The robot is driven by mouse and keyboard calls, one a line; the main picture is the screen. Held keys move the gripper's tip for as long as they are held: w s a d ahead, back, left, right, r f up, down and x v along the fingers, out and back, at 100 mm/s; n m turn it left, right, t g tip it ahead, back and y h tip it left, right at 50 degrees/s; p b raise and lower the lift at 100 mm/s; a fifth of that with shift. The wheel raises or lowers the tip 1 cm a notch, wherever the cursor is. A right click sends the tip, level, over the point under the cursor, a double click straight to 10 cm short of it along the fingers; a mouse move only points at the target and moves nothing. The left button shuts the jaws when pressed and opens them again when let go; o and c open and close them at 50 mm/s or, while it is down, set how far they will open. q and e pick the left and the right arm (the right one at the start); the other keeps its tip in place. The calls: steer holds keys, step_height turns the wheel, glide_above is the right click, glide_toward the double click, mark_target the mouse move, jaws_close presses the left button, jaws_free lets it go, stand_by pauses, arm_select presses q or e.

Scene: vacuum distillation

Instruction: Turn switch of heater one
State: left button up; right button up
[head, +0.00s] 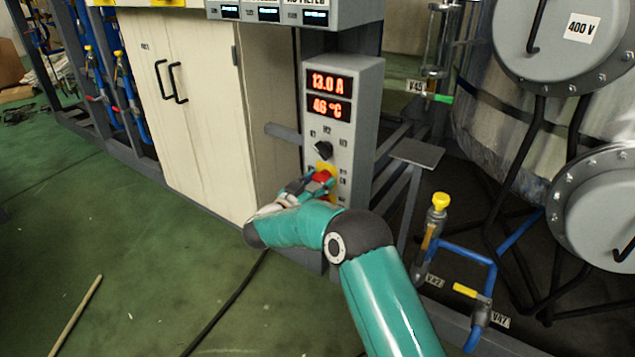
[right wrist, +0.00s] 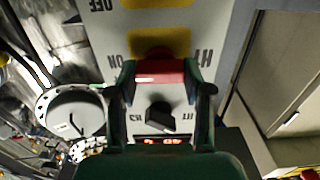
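My right gripper (head: 318,184) is at the switch. In the right wrist view its fingertips (right wrist: 160,75) lie on both sides of the red part with no visible gap, and it appears shut on it. The lower part of the panel is partly hidden by my right arm. My left gripper is out of view.
A black knob (head: 323,150) sits above the red switch. A pale cabinet (head: 185,110) stands left of the box. Right of it are a small grey platform (head: 417,153), blue pipes with a yellow valve handle (head: 440,201), and a large vessel.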

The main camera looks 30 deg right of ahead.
steer(key=shift+c, duration=1.3)
steer(key=shift+a, duration=0.2)
steer(key=shift+c, duration=0.5)
steer(key=shift+d, duration=0.1)
steer(key=shift+r+n+p, duration=0.15)
steer(key=shift+n+p, duration=0.15)
steer(key=shift+p, duration=0.5)
steer(key=n+p, duration=0.7)
steer(key=p, duration=0.2)
steer(key=shift+d+p, duration=0.1)
steer(key=shift+p, duration=0.2)
steer(key=n+p, duration=0.1)
steer(key=n, duration=0.1)
steer(key=shift+w+n+p, duration=0.1)
steer(key=shift+n+p, duration=0.3)
steer(key=n+p, duration=0.1)
steer(key=n, duration=0.1)
steer(key=shift+n, duration=0.3)
steer(key=n, duration=0.1)
steer(key=n+p, duration=0.1)
steer(key=n, duration=0.2)
steer(key=shift+f+n+p, duration=0.25)
steer(key=shift+n+p, duration=0.05)
steer(key=shift+n, duration=0.1)
steer(key=shift+w, duration=0.1)
